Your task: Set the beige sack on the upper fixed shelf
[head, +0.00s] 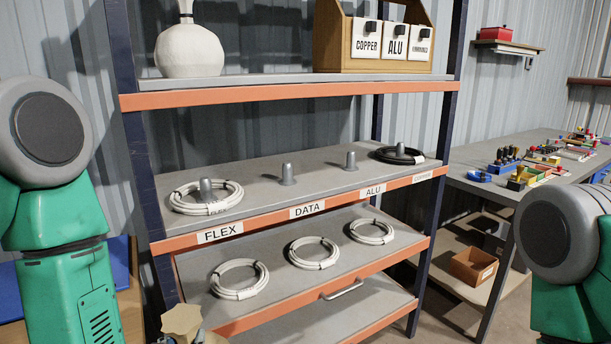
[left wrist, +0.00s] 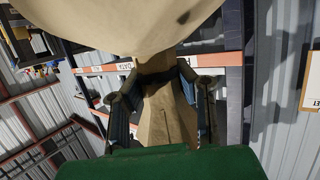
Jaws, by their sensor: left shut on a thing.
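The beige sack (left wrist: 140,22) fills the top of the left wrist view, with its narrow neck running down between the fingers. My left gripper (left wrist: 158,84) is shut on this neck. In the head view only the sack's gathered top (head: 182,320) shows at the bottom left, low in front of the rack; its body is out of frame. The upper shelf (head: 290,94), with an orange front edge, is well above it. My right gripper is not in view; only part of my right arm shows.
A white sack-like thing (head: 190,50) stands on the upper shelf's left; a wooden caddy (head: 334,38) stands on its right. Bare shelf lies between them. The shelf below holds pegs and cable coils (head: 206,198). A lower shelf with a handle (head: 343,290) holds more coils. A workbench (head: 490,181) is at right.

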